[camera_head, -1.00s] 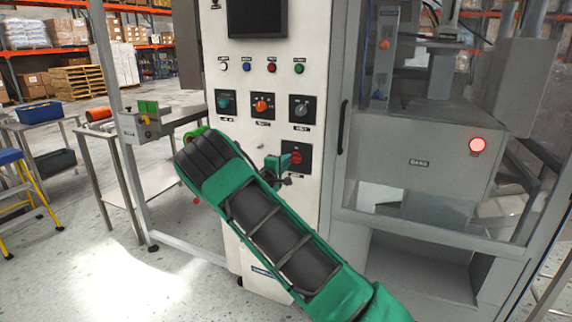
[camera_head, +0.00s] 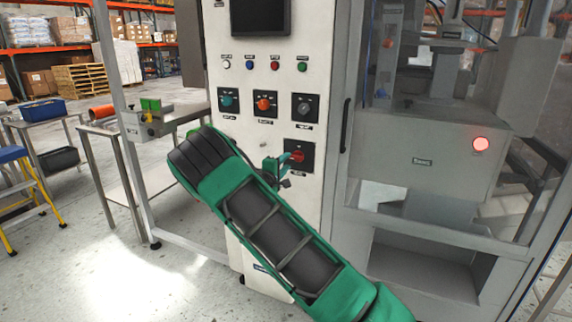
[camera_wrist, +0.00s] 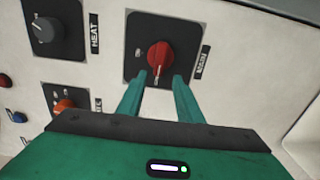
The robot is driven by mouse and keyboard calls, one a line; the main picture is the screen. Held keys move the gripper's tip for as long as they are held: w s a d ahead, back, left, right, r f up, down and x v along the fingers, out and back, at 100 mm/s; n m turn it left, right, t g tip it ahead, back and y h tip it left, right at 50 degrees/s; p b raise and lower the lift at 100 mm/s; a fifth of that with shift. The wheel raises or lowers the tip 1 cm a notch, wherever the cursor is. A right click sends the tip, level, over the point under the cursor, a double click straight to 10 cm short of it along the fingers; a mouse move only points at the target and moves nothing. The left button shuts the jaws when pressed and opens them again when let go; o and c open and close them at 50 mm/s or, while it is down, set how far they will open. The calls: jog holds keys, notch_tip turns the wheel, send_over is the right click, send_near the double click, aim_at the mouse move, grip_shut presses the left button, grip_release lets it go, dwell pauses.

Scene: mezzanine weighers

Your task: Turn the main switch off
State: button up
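The main switch (camera_wrist: 159,54) is a red rotary knob on a black square plate, with a label reading MAIN beside it in the wrist view. Its handle bar points down toward my gripper in that view. In the head view the main switch (camera_head: 299,156) sits low on the white control panel, partly covered by my gripper (camera_head: 284,164). In the wrist view my gripper (camera_wrist: 160,78) is open, with its two green fingers apart on either side of the handle's lower end. Gaps show between the fingers and the handle. I cannot tell whether the fingertips touch the plate.
A grey HEAT knob (camera_wrist: 46,30) and an orange knob (camera_wrist: 64,105) are beside the main switch. The control panel (camera_head: 270,100) also has a row of small buttons and a screen (camera_head: 259,16). A glazed machine enclosure (camera_head: 430,120) stands to its right, a metal table (camera_head: 150,180) to its left.

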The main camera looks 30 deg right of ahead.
jog(key=v, duration=0.8)
jog(key=shift+f, duration=0.1)
